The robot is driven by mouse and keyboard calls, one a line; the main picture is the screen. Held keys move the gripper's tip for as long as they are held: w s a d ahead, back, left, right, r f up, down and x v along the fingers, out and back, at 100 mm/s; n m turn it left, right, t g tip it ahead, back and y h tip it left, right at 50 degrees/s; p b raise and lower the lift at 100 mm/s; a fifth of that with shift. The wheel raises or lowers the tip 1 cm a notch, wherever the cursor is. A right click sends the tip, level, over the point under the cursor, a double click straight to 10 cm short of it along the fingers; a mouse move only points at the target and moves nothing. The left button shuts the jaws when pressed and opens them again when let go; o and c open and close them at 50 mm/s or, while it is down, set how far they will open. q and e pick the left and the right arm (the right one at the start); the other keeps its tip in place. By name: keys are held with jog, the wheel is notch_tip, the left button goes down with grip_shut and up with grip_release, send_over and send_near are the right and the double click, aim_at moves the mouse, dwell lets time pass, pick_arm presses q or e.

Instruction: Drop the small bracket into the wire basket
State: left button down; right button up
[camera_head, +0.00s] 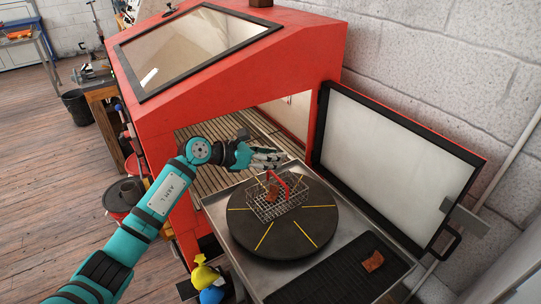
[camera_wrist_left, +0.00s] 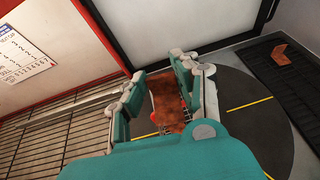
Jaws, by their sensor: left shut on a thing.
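My left gripper (camera_head: 272,158) is above the wire basket (camera_head: 268,212), which has a red handle and stands on the round dark turntable. In the left wrist view, the left gripper (camera_wrist_left: 160,68) is shut on a rusty brown bracket (camera_wrist_left: 166,100) between its fingers. In the head view, a rusty piece (camera_head: 271,192) shows below the fingers, against the basket's wires; I cannot tell whether it hangs from the gripper or lies inside. The basket is mostly hidden in the wrist view. My right gripper is not in view.
Another rusty bracket (camera_head: 373,261) lies on the black ribbed mat (camera_head: 330,288) at front right. The turntable (camera_head: 300,240) sits before the open red cabinet (camera_head: 215,85). Its open door (camera_head: 395,165) stands close on the right. The slatted cabinet floor (camera_head: 205,150) looks clear.

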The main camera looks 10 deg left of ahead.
pick_arm(q)
jog(key=shift+f+b, duration=0.8)
jog(key=shift+f, duration=1.05)
jog(key=c, duration=0.9)
grip_release()
jog(key=v, duration=1.2)
